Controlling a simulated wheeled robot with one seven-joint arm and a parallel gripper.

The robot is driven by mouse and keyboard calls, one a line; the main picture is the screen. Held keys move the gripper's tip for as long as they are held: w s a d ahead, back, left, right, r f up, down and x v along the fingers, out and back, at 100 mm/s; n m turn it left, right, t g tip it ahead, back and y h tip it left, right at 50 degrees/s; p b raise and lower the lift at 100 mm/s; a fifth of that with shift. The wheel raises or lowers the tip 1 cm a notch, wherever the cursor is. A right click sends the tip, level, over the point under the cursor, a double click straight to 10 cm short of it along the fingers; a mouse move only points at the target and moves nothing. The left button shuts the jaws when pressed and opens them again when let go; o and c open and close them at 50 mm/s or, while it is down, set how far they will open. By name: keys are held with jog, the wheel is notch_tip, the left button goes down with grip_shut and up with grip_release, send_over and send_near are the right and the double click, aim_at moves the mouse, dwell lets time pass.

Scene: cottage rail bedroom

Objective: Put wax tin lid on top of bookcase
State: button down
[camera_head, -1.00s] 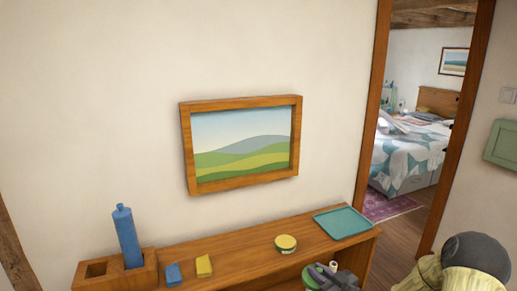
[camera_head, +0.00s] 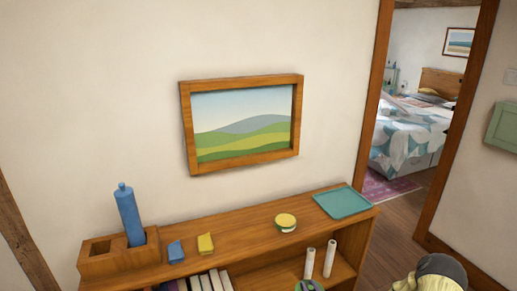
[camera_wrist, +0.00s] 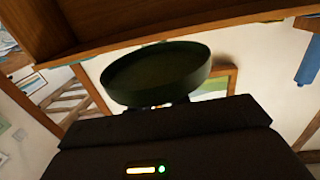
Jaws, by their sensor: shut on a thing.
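The wax tin lid (camera_wrist: 155,75) is a dark green, shallow round piece that fills the middle of the wrist view. My gripper (camera_wrist: 165,104) is shut on it; the fingers are mostly hidden beneath and behind it. The wooden bookcase (camera_head: 235,241) runs along the wall under a framed picture. In the wrist view the wooden bookcase (camera_wrist: 200,31) spans the top of the picture, close to the lid.
Two white cylinders (camera_head: 320,260) stand on a lower shelf.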

jog(key=s+a+f+m+h, duration=0.1)
jog(key=s+f+m+h, duration=0.2)
jog(key=s+f, duration=0.3)
notch_tip(320, 180, down, 2)
jog(key=shift+s+f+t+h, duration=0.2)
jog(key=shift+t+h, duration=0.1)
jog(key=shift+h, duration=0.6)
jog(key=shift+a, duration=0.15)
jog(key=shift+w+d, duration=0.15)
jog(key=shift+d, duration=0.05)
dwell(1.5)
